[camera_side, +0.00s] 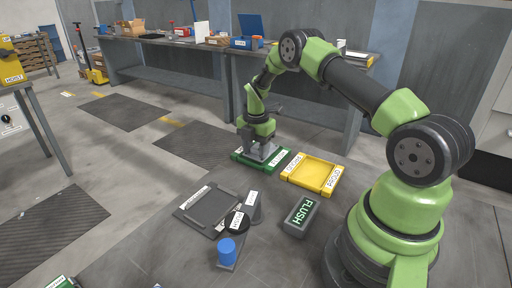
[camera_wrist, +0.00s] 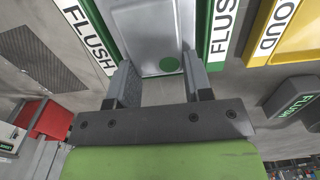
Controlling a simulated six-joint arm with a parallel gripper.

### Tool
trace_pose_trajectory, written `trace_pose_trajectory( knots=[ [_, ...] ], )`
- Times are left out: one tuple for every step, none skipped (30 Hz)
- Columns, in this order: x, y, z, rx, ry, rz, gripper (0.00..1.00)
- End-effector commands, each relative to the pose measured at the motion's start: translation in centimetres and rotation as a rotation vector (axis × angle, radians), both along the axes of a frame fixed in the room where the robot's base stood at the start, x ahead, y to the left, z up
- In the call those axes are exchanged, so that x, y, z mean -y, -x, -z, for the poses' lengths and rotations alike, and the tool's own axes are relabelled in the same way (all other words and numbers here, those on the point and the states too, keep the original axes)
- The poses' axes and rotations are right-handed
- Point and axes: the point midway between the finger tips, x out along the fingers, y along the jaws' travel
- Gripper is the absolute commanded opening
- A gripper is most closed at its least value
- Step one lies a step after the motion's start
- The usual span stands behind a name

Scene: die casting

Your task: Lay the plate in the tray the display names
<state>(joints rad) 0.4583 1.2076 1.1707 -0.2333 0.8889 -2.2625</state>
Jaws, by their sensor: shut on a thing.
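The display (camera_side: 300,216) is a dark grey box with "FLUSH" in green letters; it also shows in the wrist view (camera_wrist: 294,97). The green tray (camera_side: 283,154) has white "FLUSH" labels on its rims, seen on both sides in the wrist view (camera_wrist: 205,25). The plate (camera_wrist: 145,30) is flat and grey with a green dot near its close edge. It lies between the green tray's rims; I cannot tell whether it rests on the floor of the tray. My gripper (camera_wrist: 160,72) is shut on the plate's near end, pointing down over the green tray in the side view (camera_side: 262,148).
A yellow tray (camera_side: 312,175) labelled "PROUD" stands right of the green one. A long workbench (camera_side: 180,42) runs behind.

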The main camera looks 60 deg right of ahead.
Motion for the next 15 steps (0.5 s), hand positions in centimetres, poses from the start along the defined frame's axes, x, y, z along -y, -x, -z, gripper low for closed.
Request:
trace_pose_trajectory(
  knots=[
    [0.03, -0.05, 0.02, 0.002, 0.001, 0.0, 0.0],
    [0.03, -0.05, 0.07, 0.002, 0.001, 0.0, 0.0],
    [0.03, -0.05, 0.13, 0.002, 0.001, 0.0, 0.0],
    [0.03, -0.05, 0.17, 0.002, 0.001, 0.0, 0.0],
    [0.03, -0.05, 0.22, 0.002, 0.001, 0.0, 0.0],
    [0.03, -0.05, 0.28, 0.002, 0.001, 0.0, 0.0],
    [0.03, -0.05, 0.33, 0.002, 0.001, 0.0, 0.0],
    [0.03, -0.05, 0.37, 0.002, 0.001, 0.0, 0.0],
    [0.03, -0.05, 0.43, 0.002, 0.001, 0.0, 0.0],
    [0.03, -0.05, 0.48, 0.002, 0.001, 0.0, 0.0],
    [0.03, -0.04, 0.52, 0.002, 0.001, 0.0, 0.0],
    [0.03, -0.05, 0.57, 0.002, 0.001, 0.0, 0.0],
    [0.03, -0.05, 0.61, 0.002, 0.001, 0.0, 0.0],
    [0.03, -0.05, 0.66, 0.002, 0.001, 0.0, 0.0],
    [0.03, -0.05, 0.71, 0.002, 0.001, 0.0, 0.0]
  ],
)
